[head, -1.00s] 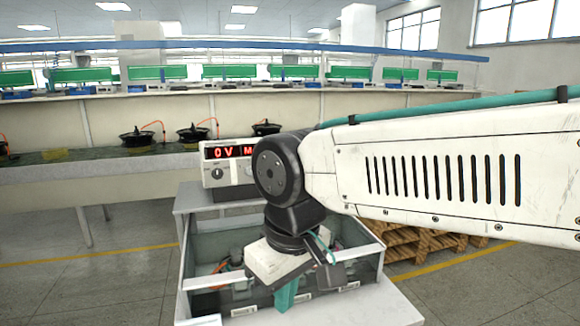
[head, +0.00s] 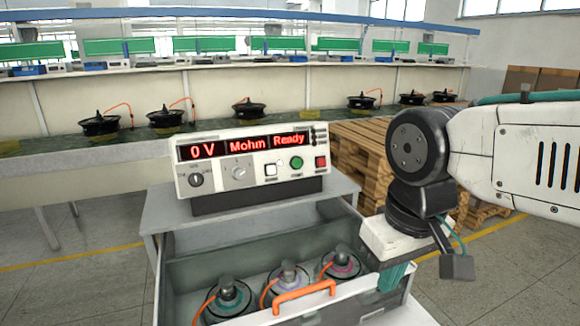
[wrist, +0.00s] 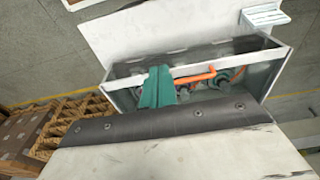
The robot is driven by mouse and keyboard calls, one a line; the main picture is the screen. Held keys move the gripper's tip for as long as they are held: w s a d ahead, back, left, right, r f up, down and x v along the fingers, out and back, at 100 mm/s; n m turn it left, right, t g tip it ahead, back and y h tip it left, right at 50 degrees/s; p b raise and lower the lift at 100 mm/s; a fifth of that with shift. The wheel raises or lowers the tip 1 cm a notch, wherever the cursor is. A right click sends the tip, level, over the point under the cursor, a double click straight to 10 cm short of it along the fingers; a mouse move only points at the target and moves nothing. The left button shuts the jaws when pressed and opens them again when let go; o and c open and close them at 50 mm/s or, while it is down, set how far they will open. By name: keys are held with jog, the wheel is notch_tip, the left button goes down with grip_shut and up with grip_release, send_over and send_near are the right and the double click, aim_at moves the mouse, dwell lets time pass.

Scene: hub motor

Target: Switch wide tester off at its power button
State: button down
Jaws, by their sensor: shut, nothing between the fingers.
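The wide tester (head: 215,168) is a white box with lit red displays reading "0 V", "Mohm" and "Ready". It stands on a dark base on a grey table in the head view. Its front has two knobs, a white button (head: 270,170), a green button (head: 296,163) and a red button (head: 320,162). Which one is the power button I cannot read. My gripper (head: 393,280) has teal fingers pointing down, shut and empty, right of and below the tester, by the drawer's right side. In the wrist view my gripper (wrist: 157,88) is over the drawer; the tester is not visible there.
An open drawer (head: 168,285) below the tester holds several motors with orange cables and has an orange handle (head: 305,290). Wooden pallets (head: 350,165) stand behind at right. A long bench (head: 60,155) with more motors runs along the back. Floor at left is clear.

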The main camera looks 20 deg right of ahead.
aim_at(271, 170)
jog(key=shift+a, duration=0.1)
jog(key=w+a+m+g+y, duration=0.1)
jog(key=w+a+m+y, duration=0.7)
jog(key=w+a+y, duration=0.4)
jog(key=w+d+m+t, duration=0.5)
jog(key=w+m+t, duration=0.2)
jog(key=w, duration=0.3)
jog(key=w+d+m+t, duration=0.5)
jog(key=w+m+t, duration=0.2)
jog(key=w+m, duration=0.2)
jog(key=shift+w+r+y, duration=0.2)
jog(key=shift+w+y, duration=0.2)
jog(key=shift+w, duration=0.2)
jog(key=shift+w, duration=0.1)
jog(key=w+f, duration=0.2)
jog(key=w, duration=0.6)
jog(key=shift+w, duration=0.2)
jog(key=shift+f, duration=0.1)
